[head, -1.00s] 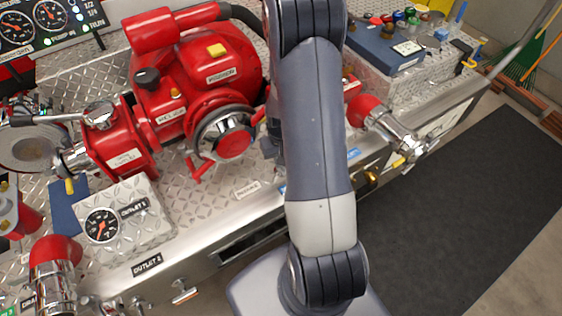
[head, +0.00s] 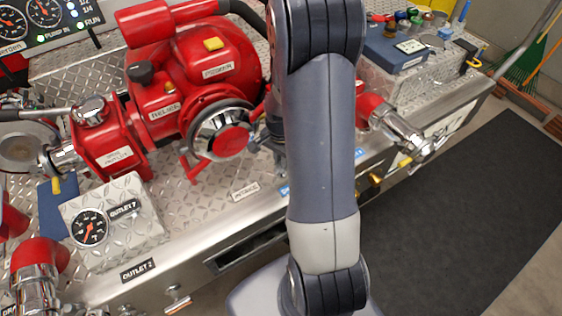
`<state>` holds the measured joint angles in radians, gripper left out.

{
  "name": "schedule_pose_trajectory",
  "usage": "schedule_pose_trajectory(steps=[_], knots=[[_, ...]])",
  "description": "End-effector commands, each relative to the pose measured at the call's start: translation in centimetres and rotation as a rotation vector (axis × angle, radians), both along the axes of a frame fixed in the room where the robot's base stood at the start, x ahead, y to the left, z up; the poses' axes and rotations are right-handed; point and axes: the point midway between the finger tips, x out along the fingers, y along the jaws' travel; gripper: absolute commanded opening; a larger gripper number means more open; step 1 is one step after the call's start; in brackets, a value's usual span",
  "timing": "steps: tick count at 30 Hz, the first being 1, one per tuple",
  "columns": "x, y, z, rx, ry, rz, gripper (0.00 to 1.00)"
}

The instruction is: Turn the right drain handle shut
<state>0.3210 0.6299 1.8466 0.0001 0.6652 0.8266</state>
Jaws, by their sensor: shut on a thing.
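My gripper is not visible; my own arm crosses the middle of the head view and hides the area behind it. A small grey part of my wrist shows at the arm's left edge, beside the red pump (head: 205,75). I cannot make out the right drain handle, nor whether anything touches it. A chrome T-shaped handle (head: 178,298) sticks out of the front panel at the lower left, below the OUTLET 2 label (head: 138,270). A brass fitting (head: 375,180) sits on the front panel just right of my arm.
A red and chrome outlet (head: 395,128) juts out right of my arm. A gauge box (head: 117,222) and a red elbow outlet (head: 38,258) stand at the left. A blue case (head: 395,52) lies at the back right. The dark floor mat (head: 465,215) at the right is clear.

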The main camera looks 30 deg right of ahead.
Motion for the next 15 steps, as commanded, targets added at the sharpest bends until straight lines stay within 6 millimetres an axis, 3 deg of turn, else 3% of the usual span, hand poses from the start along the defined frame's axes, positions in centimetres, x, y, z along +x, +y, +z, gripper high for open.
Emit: schedule_pose_trajectory(steps=[15], knots=[[0.02,-0.01,-0.04,0.0,0.0,-0.341,0.0]])
